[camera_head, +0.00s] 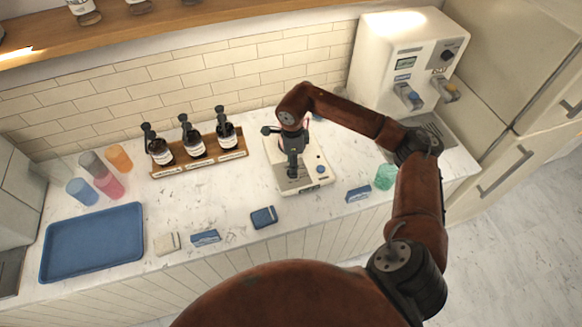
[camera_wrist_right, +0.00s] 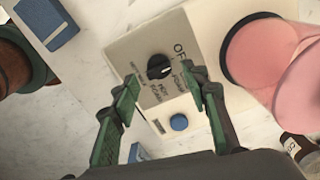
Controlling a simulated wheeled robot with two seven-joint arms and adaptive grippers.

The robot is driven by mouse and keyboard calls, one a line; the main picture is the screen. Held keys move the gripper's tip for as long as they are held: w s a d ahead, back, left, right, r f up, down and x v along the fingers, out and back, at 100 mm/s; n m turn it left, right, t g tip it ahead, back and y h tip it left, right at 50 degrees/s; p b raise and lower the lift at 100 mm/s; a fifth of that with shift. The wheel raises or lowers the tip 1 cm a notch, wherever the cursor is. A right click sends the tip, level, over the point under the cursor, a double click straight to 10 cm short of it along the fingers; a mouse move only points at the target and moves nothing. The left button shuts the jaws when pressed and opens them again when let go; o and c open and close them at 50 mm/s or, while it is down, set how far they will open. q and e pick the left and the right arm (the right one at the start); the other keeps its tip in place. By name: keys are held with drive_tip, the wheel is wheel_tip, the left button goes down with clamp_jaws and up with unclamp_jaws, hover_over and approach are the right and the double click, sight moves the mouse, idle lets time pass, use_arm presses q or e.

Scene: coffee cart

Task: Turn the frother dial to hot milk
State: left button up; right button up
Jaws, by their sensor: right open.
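The frother (camera_head: 318,187) is a pale box on the counter, mostly under my right arm in the head view. Its black dial (camera_wrist_right: 159,67) shows in the right wrist view on a beige panel (camera_wrist_right: 140,50), with the label OFF near it and further lettering, partly readable as HOT. A small pale mark shows on the dial; I cannot tell exactly which label it faces. My right gripper (camera_wrist_right: 163,84) is open, one green-padded finger to each side of the dial. It also shows over the frother in the head view (camera_head: 291,172). My left gripper is not in view.
A blue button (camera_wrist_right: 179,122) is beside the dial, and a pink pitcher (camera_wrist_right: 262,62) stands close to the right finger. A bottle rack (camera_head: 200,160), a blue tray (camera_head: 92,240) and a coffee machine (camera_head: 385,60) are around. A green cup (camera_head: 386,177) stands right of the frother.

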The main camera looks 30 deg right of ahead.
drive_tip(key=shift+a+f, duration=0.1)
drive_tip(key=shift+f, duration=1.2)
drive_tip(key=c, duration=0.4)
clamp_jaws()
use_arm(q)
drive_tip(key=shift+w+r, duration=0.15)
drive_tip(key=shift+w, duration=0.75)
